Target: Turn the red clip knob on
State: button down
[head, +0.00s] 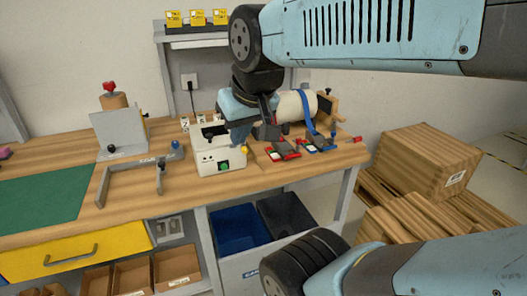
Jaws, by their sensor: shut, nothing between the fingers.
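My gripper (267,132) hangs over the workbench at the end of my arm, near the white machine and the small clip-like devices. It is shut and empty, though its fingertips are small and dark here. A device with red edges (283,152) lies on the bench just right of the machine, below my gripper. A similar device with blue edges (317,145) lies to its right. Which small part is the red clip knob, and how it is set, I cannot tell. I cannot tell whether my fingers touch the red-edged device.
The white machine (217,158) with a green button stands left of my gripper. A white roll with a blue strap (295,105) lies behind the devices. A grey metal frame (130,185) and green mat (45,200) lie left. Wooden crates (425,165) stand right of the bench.

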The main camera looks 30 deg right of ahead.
aim_at(298, 141)
jog(key=z, duration=2.15)
jog(key=k, duration=0.1)
jog(key=u, duration=1.15)
